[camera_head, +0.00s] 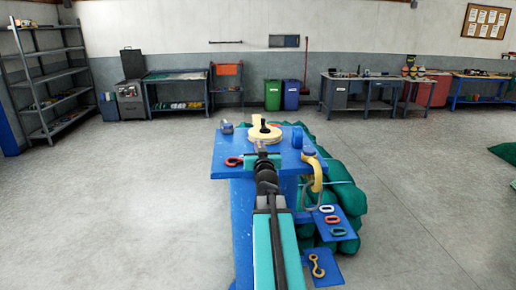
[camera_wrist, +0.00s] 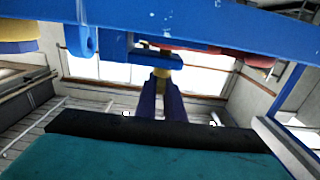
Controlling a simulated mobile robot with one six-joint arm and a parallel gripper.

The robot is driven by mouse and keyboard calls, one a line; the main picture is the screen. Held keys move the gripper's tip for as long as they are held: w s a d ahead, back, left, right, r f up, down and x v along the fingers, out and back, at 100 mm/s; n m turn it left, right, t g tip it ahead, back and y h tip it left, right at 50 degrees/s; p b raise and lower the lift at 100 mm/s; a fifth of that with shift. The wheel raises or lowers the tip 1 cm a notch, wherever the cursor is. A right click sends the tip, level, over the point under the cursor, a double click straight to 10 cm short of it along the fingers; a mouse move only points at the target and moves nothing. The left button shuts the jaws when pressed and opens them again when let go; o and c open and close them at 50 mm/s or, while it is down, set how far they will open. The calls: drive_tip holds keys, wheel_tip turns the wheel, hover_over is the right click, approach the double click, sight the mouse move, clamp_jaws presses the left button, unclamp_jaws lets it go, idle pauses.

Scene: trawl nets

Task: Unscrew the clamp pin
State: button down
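The blue work stand (camera_head: 228,160) is ahead of me. A yellow disc (camera_head: 264,136) with a black upright knob lies on its top. My arm reaches to the near edge, where the arm hides my fingertips in the head view. In the wrist view my gripper (camera_wrist: 161,78) points at a blue bracket (camera_wrist: 118,46) on the underside of a blue beam. A small yellowish part, perhaps the clamp pin (camera_wrist: 161,45), shows at this bracket, beyond the fingertips. The fingers look close together; whether they touch it or hold anything is unclear.
A red shackle (camera_head: 234,161) and a grey fitting (camera_head: 226,127) lie on the stand's left. A yellow hook (camera_head: 315,172) hangs at the right, above a blue shelf (camera_head: 345,234) with coloured links. Green netting (camera_head: 347,197) is heaped behind. The floor at left is clear.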

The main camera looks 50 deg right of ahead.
drive_tip(key=b, duration=0.6)
drive_tip(key=shift+f+n+t+y, duration=0.15)
drive_tip(key=shift+n+t+y, duration=0.15)
drive_tip(key=shift+n+y, duration=0.1)
drive_tip(key=n+t+y+b, duration=0.1)
drive_tip(key=y+b, duration=0.1)
drive_tip(key=b, duration=1.1)
drive_tip(key=shift+n, duration=0.3)
drive_tip(key=n+t+y+b, duration=0.1)
drive_tip(key=y+b, duration=0.1)
drive_tip(key=b, duration=0.6)
drive_tip(key=shift+n+t+y, duration=0.3)
drive_tip(key=shift+n, duration=0.1)
